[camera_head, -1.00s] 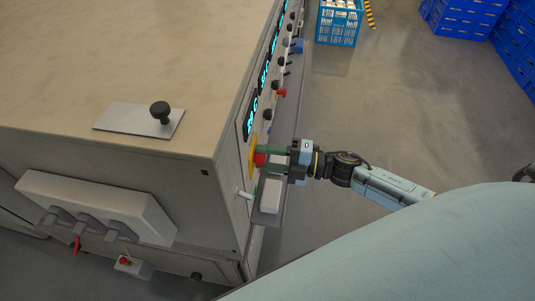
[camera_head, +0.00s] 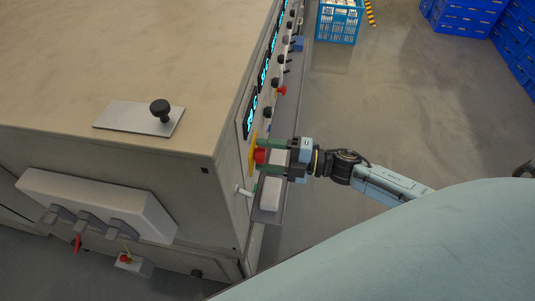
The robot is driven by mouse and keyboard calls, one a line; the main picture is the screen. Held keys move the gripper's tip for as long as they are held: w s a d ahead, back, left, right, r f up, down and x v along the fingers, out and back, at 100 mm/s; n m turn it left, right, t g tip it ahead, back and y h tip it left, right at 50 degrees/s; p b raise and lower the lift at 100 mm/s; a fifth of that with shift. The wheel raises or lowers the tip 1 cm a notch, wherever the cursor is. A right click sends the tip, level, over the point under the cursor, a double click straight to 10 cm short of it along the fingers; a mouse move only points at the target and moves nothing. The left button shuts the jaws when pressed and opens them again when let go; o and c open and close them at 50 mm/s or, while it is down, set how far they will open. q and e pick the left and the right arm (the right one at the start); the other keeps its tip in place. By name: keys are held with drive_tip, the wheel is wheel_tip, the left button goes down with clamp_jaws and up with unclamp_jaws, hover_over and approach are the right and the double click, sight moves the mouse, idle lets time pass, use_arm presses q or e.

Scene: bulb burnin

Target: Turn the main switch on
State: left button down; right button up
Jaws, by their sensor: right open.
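A red knob (camera_head: 260,156) stands on a yellow plate (camera_head: 252,155) on the side of the big beige cabinet, near its front corner. I take this to be the main switch; its exact turn position is too small to tell. My right gripper (camera_head: 267,157) reaches in from the right with its green fingers open, one above and one below the knob in the picture. The fingers look apart from the knob, with a gap between them. My left gripper is not in view.
Below the knob, a narrow grey ledge carries a white block (camera_head: 271,194). A white handle (camera_head: 242,190) sticks out nearby. Farther along the panel are black knobs, a red knob (camera_head: 281,91) and lit displays (camera_head: 250,116). The floor to the right is open; blue crates (camera_head: 467,18) stand behind.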

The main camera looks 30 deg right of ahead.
drive_tip(key=b+v, duration=0.1)
drive_tip(key=v, duration=1.2)
drive_tip(key=shift+s+d, duration=0.15)
drive_tip(key=d+f+m+t+h, duration=0.1)
drive_tip(key=d+f+m+h, duration=0.2)
drive_tip(key=f+m+h, duration=0.4)
drive_tip(key=d+f+m+t+h, duration=0.2)
drive_tip(key=d+f+m, duration=0.15)
drive_tip(key=f, duration=0.65)
drive_tip(key=s+f+m+g+h, duration=0.35)
drive_tip(key=s+f+m, duration=0.3)
drive_tip(key=f, duration=0.45)
drive_tip(key=s+a+f+m+g, duration=0.2)
drive_tip(key=s+a+f+g, duration=0.1)
drive_tip(key=s, duration=0.4)
drive_tip(key=s+a+f+m+g+h, duration=0.1)
drive_tip(key=s+a+f+m+g, duration=0.1)
drive_tip(key=s+a+f, duration=0.3)
drive_tip(key=s+a+f+m+g+h, duration=0.1)
drive_tip(key=s+a+f+g, duration=0.3)
drive_tip(key=s, duration=0.7)
wheel_tip(320, 180, down, 2)
drive_tip(key=shift+s+a+f+m, duration=0.2)
drive_tip(key=shift+s+f+m, duration=0.05)
drive_tip(key=shift+m, duration=0.45)
